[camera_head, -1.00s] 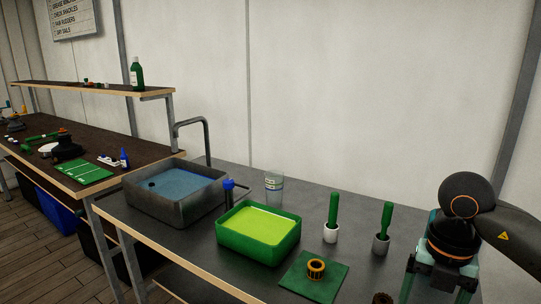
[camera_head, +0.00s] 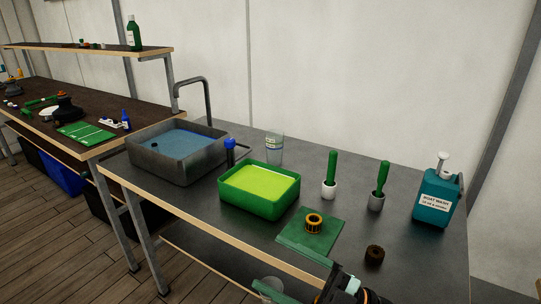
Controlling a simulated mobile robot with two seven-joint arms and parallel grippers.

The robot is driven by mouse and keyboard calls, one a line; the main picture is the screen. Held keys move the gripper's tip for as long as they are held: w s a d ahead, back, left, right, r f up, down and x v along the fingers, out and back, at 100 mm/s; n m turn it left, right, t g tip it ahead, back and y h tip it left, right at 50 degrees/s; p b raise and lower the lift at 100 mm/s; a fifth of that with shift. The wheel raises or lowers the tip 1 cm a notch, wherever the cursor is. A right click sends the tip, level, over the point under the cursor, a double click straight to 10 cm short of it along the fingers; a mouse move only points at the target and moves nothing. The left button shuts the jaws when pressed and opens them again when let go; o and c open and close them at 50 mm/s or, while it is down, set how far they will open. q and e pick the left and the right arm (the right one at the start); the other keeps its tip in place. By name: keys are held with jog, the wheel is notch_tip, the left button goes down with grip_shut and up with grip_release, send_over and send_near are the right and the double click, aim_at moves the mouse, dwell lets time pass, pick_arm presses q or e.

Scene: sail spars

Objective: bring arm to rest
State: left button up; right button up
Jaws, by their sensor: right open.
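My right gripper (camera_head: 322,283) is at the bottom edge of the head view, low by the front edge of the grey bench (camera_head: 225,233). It is open, with nothing seen between its fingers, and is partly cut off by the frame. My left gripper is not in view.
On the bench are a sink (camera_head: 155,168), a green tub (camera_head: 240,203) with yellow-green contents, and a green mat (camera_head: 300,243) with an orange-black ring (camera_head: 314,223). A dark ring (camera_head: 374,255) and teal boat-wash jug (camera_head: 433,203) are at right.

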jog(key=w+d+f+m+t+h, duration=0.1)
jog(key=d+f+m+t+h, duration=0.4)
jog(key=f+m+h, duration=0.35)
jog(key=w+d+f+m+t+h, duration=0.1)
jog(key=d+f+m+t+h, duration=0.4)
jog(key=f+m+h, duration=0.35)
jog(key=s+d+f+m+g+h, duration=0.1)
jog(key=s+d+f+m+g, duration=0.1)
jog(key=s+f, duration=0.4)
jog(key=s+d+f+m+g+h, duration=0.1)
jog(key=s+d+f+m+g, duration=0.1)
jog(key=s+f, duration=0.4)
notch_tip(320, 180, down, 5)
jog(key=d+g+p, duration=0.1)
jog(key=g, duration=0.1)
jog(key=shift+s+g, duration=0.4)
jog(key=shift+f, duration=0.1)
